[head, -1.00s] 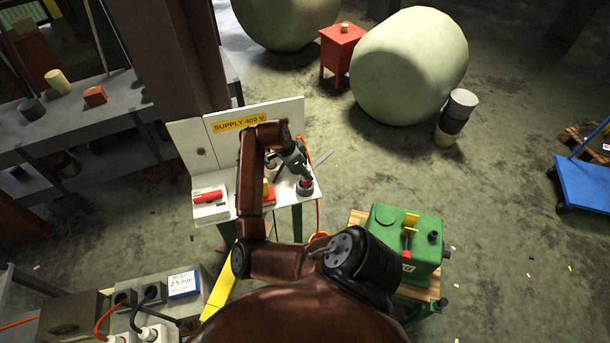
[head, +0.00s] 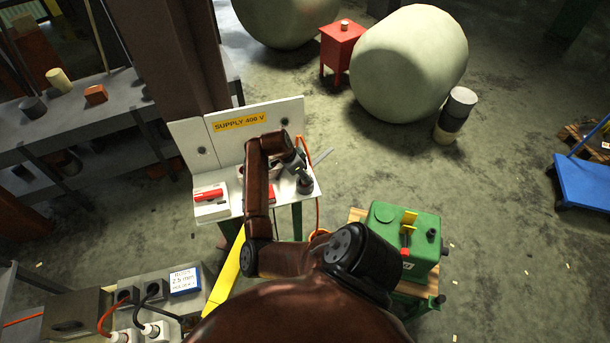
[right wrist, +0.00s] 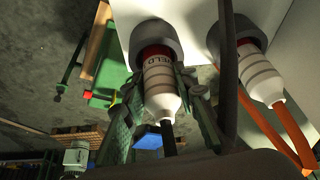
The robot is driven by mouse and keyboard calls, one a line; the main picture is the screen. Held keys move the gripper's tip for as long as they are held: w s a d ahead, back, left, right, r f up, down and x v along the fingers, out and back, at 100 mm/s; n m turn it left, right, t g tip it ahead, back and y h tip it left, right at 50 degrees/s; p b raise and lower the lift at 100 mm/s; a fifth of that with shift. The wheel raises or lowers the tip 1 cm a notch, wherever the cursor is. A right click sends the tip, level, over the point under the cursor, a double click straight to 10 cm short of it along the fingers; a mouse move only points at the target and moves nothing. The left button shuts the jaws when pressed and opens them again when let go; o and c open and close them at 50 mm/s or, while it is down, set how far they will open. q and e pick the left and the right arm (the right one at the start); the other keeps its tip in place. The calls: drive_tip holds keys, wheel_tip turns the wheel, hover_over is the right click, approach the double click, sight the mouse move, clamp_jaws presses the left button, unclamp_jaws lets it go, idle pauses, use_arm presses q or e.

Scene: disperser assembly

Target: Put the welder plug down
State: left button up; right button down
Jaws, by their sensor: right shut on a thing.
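The welder plug (right wrist: 160,82) is white with grey bands, the letters "ELD" and a red collar. My right gripper (right wrist: 160,98) is shut around its body in the right wrist view. The plug's red end meets a grey round holder (right wrist: 152,36); how deep it sits I cannot tell. Its black cable runs off at the bottom. In the head view my right gripper (head: 297,166) is over the right end of the white shelf (head: 232,211), at the grey holder (head: 305,186); the plug is hard to make out there. My left gripper is not in view.
A second plug (right wrist: 260,72) with an orange cable sits in another grey socket beside it. A red-and-white object (head: 210,198) is at the shelf's left. The green welder box (head: 408,235) stands on a wooden-topped stand at right. A yellow-labelled panel (head: 240,123) rises behind the shelf.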

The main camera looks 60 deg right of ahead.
drive_tip(key=c, duration=1.5)
unclamp_jaws()
drive_tip(key=shift+c, duration=0.2)
drive_tip(key=shift+r, duration=0.15)
drive_tip(key=b+v, duration=0.2)
drive_tip(key=v, duration=1)
drive_tip(key=shift+r, duration=0.1)
